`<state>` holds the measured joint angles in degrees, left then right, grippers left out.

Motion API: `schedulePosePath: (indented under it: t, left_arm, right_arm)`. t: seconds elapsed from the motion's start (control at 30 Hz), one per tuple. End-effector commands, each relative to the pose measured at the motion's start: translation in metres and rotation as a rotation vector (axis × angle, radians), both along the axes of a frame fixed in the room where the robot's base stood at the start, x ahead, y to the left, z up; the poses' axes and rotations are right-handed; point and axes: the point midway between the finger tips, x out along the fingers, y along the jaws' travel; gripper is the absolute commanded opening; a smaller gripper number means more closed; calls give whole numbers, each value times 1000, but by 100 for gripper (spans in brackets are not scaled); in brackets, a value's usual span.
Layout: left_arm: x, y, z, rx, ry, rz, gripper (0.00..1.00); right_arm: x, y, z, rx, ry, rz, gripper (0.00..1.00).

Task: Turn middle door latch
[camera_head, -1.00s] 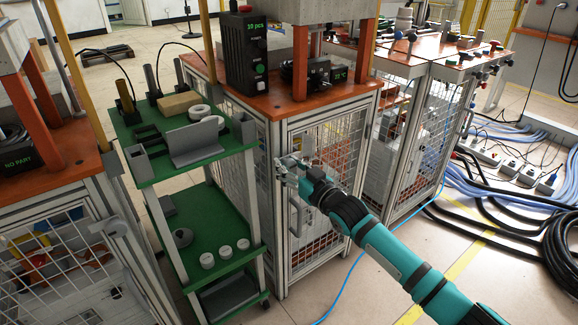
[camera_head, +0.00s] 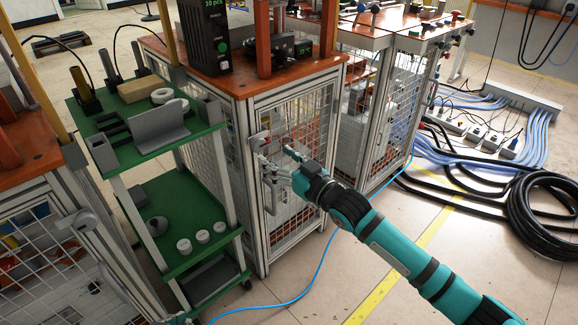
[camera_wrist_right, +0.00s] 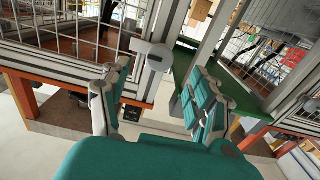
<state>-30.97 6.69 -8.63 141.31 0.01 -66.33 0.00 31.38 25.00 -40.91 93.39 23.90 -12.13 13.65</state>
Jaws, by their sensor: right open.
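The middle door (camera_head: 312,120) is a wire-mesh door in a grey metal frame, and it looks shut. Its grey latch (camera_head: 258,140) is on the left side of the door, above the grey bar handle (camera_head: 269,195). My right gripper (camera_head: 273,160) is in front of the door, just below and right of the latch. In the right wrist view the latch (camera_wrist_right: 158,58) shows ahead between the two spread fingers, with no clear contact. The right gripper is open and empty.
A green two-shelf cart (camera_head: 150,162) with grey parts stands close left of the door. A second mesh cabinet with its own latch (camera_head: 82,222) is at far left. A blue hose (camera_head: 300,292) crosses the floor. Black cables (camera_head: 545,215) lie at right.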

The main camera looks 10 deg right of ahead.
Motion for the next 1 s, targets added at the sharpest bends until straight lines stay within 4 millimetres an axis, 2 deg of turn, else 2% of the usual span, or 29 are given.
schedulePosePath:
  t: [0.1, 0.3, 0.8, 0.9, 1.0]
  left_arm:
    - [0, 0, 0, 0, 0, 0, 0]
    - [0, 0, 0, 0, 1, 0, 0]
    - [0, 0, 0, 0, 1, 0, 0]
    - [0, 0, 0, 0, 0, 0, 0]
    - [0, 0, 0, 0, 0, 0, 0]
  right_arm:
    - [-18, -13, -1, -3, 2, 0, 62]
    - [-33, -24, 0, -1, 1, -1, 62]
    - [-35, -25, -1, 0, 3, 0, 62]
    - [-46, -20, -12, -6, 30, -4, 62]
    - [-74, -14, -35, -24, 99, -25, 62]
